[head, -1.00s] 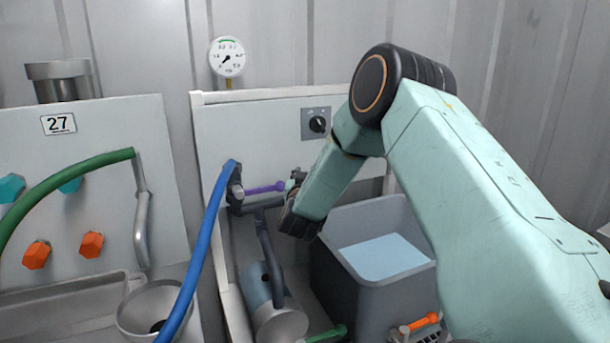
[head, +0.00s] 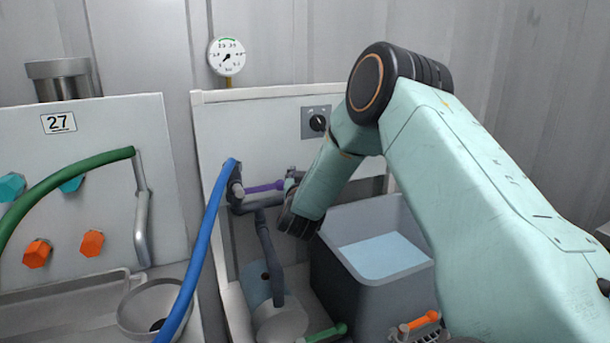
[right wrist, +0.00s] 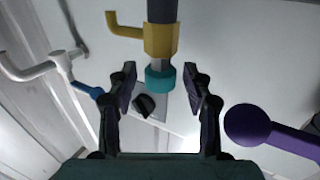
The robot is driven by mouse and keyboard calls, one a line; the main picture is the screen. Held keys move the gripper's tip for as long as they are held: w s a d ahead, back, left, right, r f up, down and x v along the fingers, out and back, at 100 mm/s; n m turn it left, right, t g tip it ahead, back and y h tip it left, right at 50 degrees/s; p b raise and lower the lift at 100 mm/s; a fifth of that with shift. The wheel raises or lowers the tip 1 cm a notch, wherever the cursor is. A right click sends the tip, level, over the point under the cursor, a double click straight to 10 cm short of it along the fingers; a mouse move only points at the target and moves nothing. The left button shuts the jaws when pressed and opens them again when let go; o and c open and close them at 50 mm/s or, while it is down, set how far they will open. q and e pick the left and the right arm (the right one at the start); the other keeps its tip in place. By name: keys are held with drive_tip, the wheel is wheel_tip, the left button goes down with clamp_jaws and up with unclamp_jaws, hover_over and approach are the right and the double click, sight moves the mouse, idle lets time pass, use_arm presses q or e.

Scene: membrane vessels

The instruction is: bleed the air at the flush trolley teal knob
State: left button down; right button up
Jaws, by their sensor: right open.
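A small round teal knob (right wrist: 160,79) sits at the end of a yellow fitting (right wrist: 161,40) on a dark pipe, in the right wrist view. My right gripper (right wrist: 160,88) is open, with one finger on each side of the knob in the picture. Gaps show on both sides, so the fingers look apart from it. In the head view my right wrist (head: 303,212) reaches down in front of the trolley panel (head: 250,130); the fingers and knob are not clear there. My left gripper is not in view.
A purple lever (right wrist: 270,131) is close right of the fingers. A blue hose (head: 205,240) and grey pipes stand left of the wrist. A grey tub (head: 335,285) with liquid is below. Panel 27 (head: 110,125) at left bears other teal and orange knobs. A gauge (head: 227,57) is above.

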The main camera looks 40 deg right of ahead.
drive_tip(key=shift+r, duration=0.1)
wheel_tip(320, 180, up, 10)
drive_tip(key=shift+f, duration=0.1)
idle(0.3)
drive_tip(key=s+a+f+n+t+y+p, duration=0.35)
drive_tip(key=s+f+n+y+p, duration=0.3)
drive_tip(key=f, duration=0.45)
drive_tip(key=shift+m+t, duration=0.25)
drive_tip(key=shift+m, duration=0.6)
drive_tip(key=x, duration=0.6)
drive_tip(key=shift+d+b, duration=0.3)
drive_tip(key=shift+d, duration=0.15)
drive_tip(key=shift+w+d+r, duration=0.1)
drive_tip(key=shift+w+d, duration=0.15)
drive_tip(key=shift+w, duration=0.15)
